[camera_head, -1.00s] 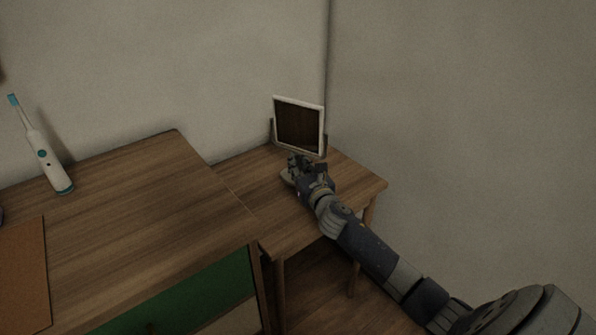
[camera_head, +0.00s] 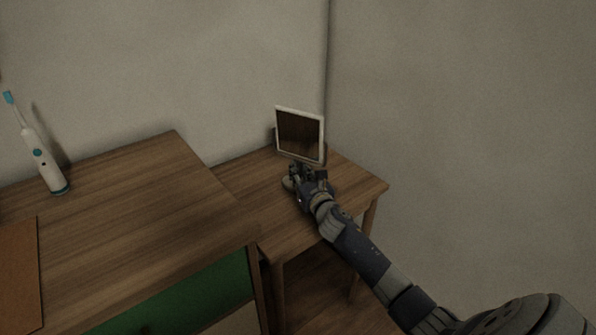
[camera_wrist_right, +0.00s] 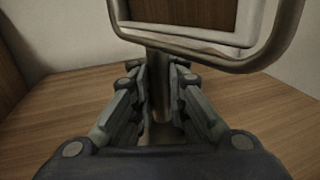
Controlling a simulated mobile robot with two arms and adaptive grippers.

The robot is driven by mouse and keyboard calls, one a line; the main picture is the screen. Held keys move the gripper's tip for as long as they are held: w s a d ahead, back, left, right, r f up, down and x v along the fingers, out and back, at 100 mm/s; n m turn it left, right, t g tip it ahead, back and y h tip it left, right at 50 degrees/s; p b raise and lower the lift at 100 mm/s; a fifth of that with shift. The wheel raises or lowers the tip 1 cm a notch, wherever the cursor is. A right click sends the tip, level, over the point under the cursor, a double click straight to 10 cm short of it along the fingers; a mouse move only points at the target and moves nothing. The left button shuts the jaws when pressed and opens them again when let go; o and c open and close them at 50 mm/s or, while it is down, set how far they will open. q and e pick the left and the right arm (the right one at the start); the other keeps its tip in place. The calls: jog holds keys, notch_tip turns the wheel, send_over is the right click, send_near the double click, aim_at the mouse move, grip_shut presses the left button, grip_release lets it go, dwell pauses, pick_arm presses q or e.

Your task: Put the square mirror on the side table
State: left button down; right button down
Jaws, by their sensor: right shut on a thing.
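The square mirror (camera_head: 299,134) has a white frame and a dark reflecting face. It stands upright over the side table (camera_head: 238,185), a small wooden table in the corner. My right gripper (camera_head: 303,172) is at the mirror's stem, below the frame. In the right wrist view, the fingers of my right gripper (camera_wrist_right: 155,95) are on either side of the mirror's stem (camera_wrist_right: 158,70), shut on it. The mirror's lower frame (camera_wrist_right: 200,42) shows above the fingers. Part of its round base (camera_head: 289,184) shows beside the gripper, at the tabletop; I cannot tell whether it touches.
A larger wooden cabinet (camera_head: 140,200) with a green front (camera_head: 190,300) adjoins the side table on the left. An electric toothbrush (camera_head: 43,160) stands on it, near a brown board (camera_head: 18,275). Walls close off the back and right. The side table's left part is clear.

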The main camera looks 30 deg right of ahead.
jog(key=c, duration=1.6)
grip_release()
pick_arm(q)
jog(key=shift+w+r, duration=0.15)
jog(key=shift+r, duration=0.1)
